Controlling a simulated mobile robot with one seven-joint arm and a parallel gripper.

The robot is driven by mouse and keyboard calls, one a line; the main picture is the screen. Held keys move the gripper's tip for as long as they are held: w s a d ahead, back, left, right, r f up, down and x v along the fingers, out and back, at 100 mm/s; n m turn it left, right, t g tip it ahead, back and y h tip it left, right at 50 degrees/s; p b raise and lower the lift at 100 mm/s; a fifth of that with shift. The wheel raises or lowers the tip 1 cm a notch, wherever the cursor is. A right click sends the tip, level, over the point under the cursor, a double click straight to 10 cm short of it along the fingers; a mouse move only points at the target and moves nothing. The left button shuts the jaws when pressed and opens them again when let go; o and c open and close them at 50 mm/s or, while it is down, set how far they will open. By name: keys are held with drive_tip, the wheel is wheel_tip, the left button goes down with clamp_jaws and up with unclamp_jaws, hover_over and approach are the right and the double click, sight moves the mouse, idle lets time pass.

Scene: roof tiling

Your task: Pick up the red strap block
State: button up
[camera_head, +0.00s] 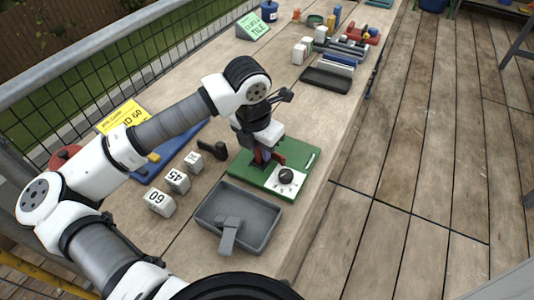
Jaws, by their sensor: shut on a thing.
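A red block (280,159), seen only in part, is at my gripper (265,156) over the left part of a green board (293,151). My gripper points down with its jaws shut on the red block. The gripper and wrist hide much of the block. I cannot tell whether the block still touches the board.
A black dial (286,175) on a white plate sits on the green board. A grey tray (262,208) with a grey tool is in front. White numbered blocks (177,180) and a black item (213,149) stand to the left. Black tray (327,79) and other items lie farther back.

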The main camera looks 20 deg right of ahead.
drive_tip(key=shift+r, duration=0.1)
idle(0.3)
drive_tip(key=shift+r+p, duration=0.75)
drive_tip(key=shift+r, duration=1.45)
